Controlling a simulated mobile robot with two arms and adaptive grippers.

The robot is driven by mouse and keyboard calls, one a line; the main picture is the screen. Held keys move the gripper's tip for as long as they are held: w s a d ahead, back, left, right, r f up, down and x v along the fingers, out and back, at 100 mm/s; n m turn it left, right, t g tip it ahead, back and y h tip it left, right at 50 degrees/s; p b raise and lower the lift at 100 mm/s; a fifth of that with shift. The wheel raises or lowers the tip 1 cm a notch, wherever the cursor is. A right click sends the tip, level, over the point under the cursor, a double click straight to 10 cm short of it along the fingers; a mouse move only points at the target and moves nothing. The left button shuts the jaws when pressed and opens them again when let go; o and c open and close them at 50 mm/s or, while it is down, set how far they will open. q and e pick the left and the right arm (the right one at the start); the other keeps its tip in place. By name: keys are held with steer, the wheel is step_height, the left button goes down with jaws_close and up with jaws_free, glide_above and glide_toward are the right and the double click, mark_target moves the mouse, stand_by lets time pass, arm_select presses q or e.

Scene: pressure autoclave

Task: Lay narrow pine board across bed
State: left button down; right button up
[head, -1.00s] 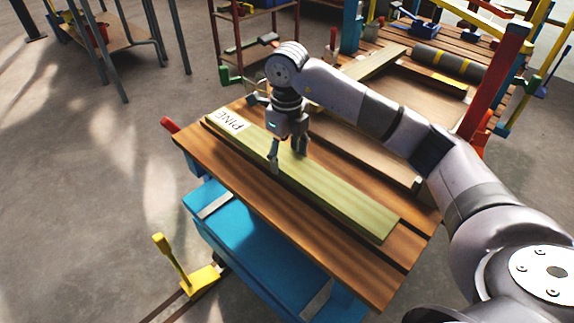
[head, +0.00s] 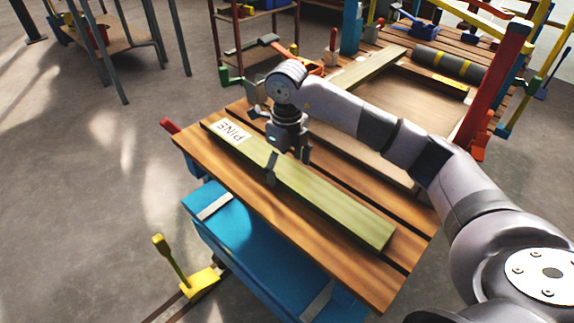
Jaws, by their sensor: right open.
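The narrow pine board (head: 325,193), pale yellow-green with a white "PINE" label (head: 232,131) at its far left end, lies lengthwise on a slatted brown wooden tabletop (head: 345,268). My right gripper (head: 287,165) is above the board's middle-left part, pointing down. It is open, with one finger on the near side of the board and the other toward the far side. I cannot tell whether the fingers touch the board. My left gripper is out of view.
Behind the tabletop is a framed brown bed (head: 400,95) with a pale board (head: 368,68) along its far left side and a dark roller with yellow bands (head: 448,66). A red post (head: 497,75) stands at right. A blue chest (head: 245,240) sits below the tabletop.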

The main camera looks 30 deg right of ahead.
mark_target(287, 170)
steer(key=shift+r, duration=0.1)
steer(key=shift+r, duration=0.35)
arm_select(q)
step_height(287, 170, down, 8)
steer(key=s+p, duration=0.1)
steer(key=p, duration=0.1)
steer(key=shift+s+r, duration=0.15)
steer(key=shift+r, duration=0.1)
arm_select(e)
step_height(287, 170, up, 11)
steer(key=shift+r, duration=0.15)
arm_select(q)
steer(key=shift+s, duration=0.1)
